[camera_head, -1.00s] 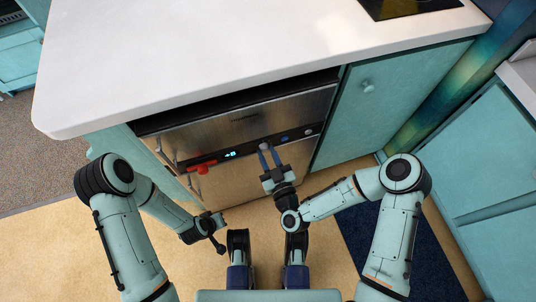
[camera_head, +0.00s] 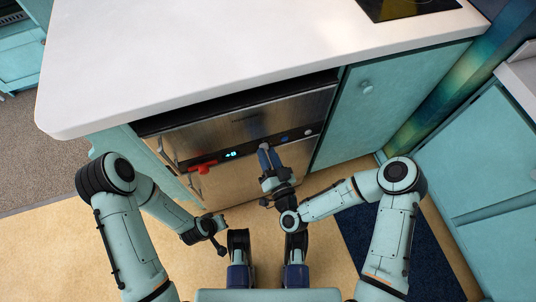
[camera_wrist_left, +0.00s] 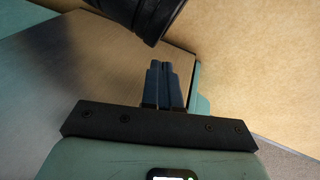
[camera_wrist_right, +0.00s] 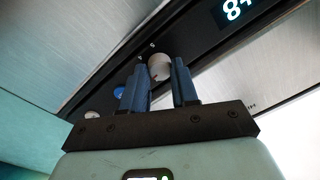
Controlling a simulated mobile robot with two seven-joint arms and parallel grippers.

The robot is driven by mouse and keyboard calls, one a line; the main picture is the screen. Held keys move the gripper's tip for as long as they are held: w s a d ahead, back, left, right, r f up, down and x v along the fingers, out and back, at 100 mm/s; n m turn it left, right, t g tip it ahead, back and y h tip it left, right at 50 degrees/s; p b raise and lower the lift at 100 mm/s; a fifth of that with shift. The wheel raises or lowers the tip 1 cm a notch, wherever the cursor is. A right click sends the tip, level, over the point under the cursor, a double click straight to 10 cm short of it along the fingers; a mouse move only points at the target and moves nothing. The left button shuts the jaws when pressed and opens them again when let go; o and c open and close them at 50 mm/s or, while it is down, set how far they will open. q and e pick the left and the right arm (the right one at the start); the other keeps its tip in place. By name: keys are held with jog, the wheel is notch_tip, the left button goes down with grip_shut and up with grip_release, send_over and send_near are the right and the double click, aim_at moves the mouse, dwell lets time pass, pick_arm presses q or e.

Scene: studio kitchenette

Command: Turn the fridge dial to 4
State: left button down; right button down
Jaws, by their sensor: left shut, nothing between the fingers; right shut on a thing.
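The fridge (camera_head: 235,125) has a brushed steel front with a dark control strip and a lit display (camera_head: 231,154). In the right wrist view, the display (camera_wrist_right: 238,12) is tilted and cut off; I can make out an 8-like digit. The round pale dial (camera_wrist_right: 159,66) with a small pointer mark sits between the fingertips of my right gripper (camera_wrist_right: 160,75), which is shut on it. In the head view my right gripper (camera_head: 265,150) hides the dial. My left gripper (camera_head: 220,249) is shut and empty, low in front of the fridge; it also shows in the left wrist view (camera_wrist_left: 165,85).
A blue button (camera_head: 284,137) and a pale knob (camera_head: 308,131) sit right of the dial on the strip. The white counter (camera_head: 240,50) overhangs the fridge. A teal cabinet (camera_head: 385,100) stands right.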

pick_arm(q)
jog(key=shift+s+d+r+g+p, duration=0.3)
jog(key=shift+s+d+r+p, duration=0.1)
jog(key=shift+s, duration=0.25)
pick_arm(e)
jog(key=m, duration=1.3)
jog(key=shift+s+a, duration=0.1)
jog(key=shift+a, duration=0.05)
jog(key=shift+m, duration=0.3)
pick_arm(q)
jog(key=shift+a, duration=0.1)
pick_arm(e)
jog(key=c, duration=0.8)
grip_release()
jog(key=shift+c, duration=0.2)
pick_arm(q)
jog(key=shift+s+d+r+g+p, duration=0.15)
jog(key=shift+s+d+r+p, duration=0.2)
jog(key=shift+s, duration=0.2)
jog(key=shift+s+d+r+g+p, duration=0.15)
jog(key=shift+s+d+r+p, duration=0.15)
jog(key=shift+s+r, duration=0.2)
pick_arm(e)
jog(key=v, duration=1.3)
jog(key=shift+s+a+f, duration=0.2)
jog(key=shift+s+f, duration=0.05)
